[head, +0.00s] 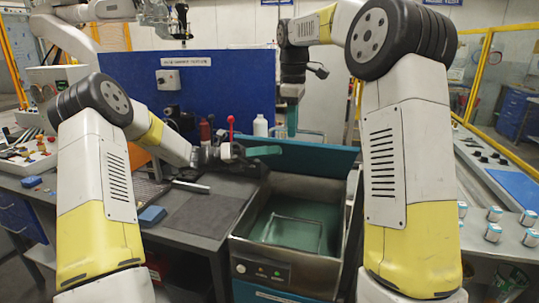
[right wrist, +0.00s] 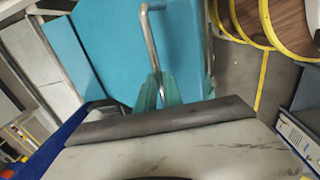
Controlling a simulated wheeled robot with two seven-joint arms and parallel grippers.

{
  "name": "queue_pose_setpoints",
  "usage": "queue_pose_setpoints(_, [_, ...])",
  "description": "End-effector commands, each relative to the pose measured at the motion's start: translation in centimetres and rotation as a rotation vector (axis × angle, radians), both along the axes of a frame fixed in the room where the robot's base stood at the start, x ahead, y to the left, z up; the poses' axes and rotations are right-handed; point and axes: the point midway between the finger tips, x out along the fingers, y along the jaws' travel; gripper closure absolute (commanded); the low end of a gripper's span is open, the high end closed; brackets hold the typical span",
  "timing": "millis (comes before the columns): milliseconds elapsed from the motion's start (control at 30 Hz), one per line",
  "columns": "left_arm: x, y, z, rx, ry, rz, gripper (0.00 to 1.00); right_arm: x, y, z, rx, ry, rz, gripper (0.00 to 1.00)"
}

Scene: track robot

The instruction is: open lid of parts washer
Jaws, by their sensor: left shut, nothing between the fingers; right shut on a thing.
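The parts washer (head: 336,262) stands at the centre of the head view, its greenish basin exposed with a wire frame inside. Its teal lid (head: 325,158) is raised, standing up along the back of the basin. In the right wrist view the lid (right wrist: 100,45) fills the upper middle, with a bent metal handle (right wrist: 149,38) on it. My right gripper (right wrist: 160,92) is shut on the handle; in the head view it (head: 292,128) reaches down at the lid's upper edge. My left gripper (head: 268,151) is shut and empty, in front of the lid's left part.
A grey workbench (head: 195,215) with a blue box (head: 152,215) adjoins the washer on the left. A blue partition (head: 225,85) stands behind, with bottles (head: 260,126) before it. A bench with several small cans (head: 494,232) is at the right.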

Motion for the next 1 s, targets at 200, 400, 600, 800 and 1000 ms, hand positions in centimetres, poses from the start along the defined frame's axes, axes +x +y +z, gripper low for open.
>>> queue_pose_setpoints(200, [0.5, -0.2, 0.7, 0.001, -0.001, 0.000, 1.00, 0.3, -0.5, -0.4, -0.008, -0.001, -0.008, 1.00])
queue_pose_setpoints(400, [1.7, -0.5, 2.4, -0.003, -0.003, 0.004, 1.00, 0.0, -0.4, -0.5, -0.007, 0.010, -0.005, 1.00])
queue_pose_setpoints(600, [1.7, -0.6, 2.5, -0.002, -0.007, 0.006, 1.00, -0.2, 0.0, -0.5, -0.002, 0.016, 0.000, 1.00])
queue_pose_setpoints(800, [1.7, -0.7, 2.6, -0.002, -0.009, 0.004, 1.00, -0.3, 0.3, -0.5, 0.002, 0.017, 0.004, 0.67])
queue_pose_setpoints(1000, [1.7, -0.7, 2.7, -0.003, -0.009, 0.003, 1.00, -0.3, 0.5, 0.2, 0.002, 0.014, 0.008, 0.67])
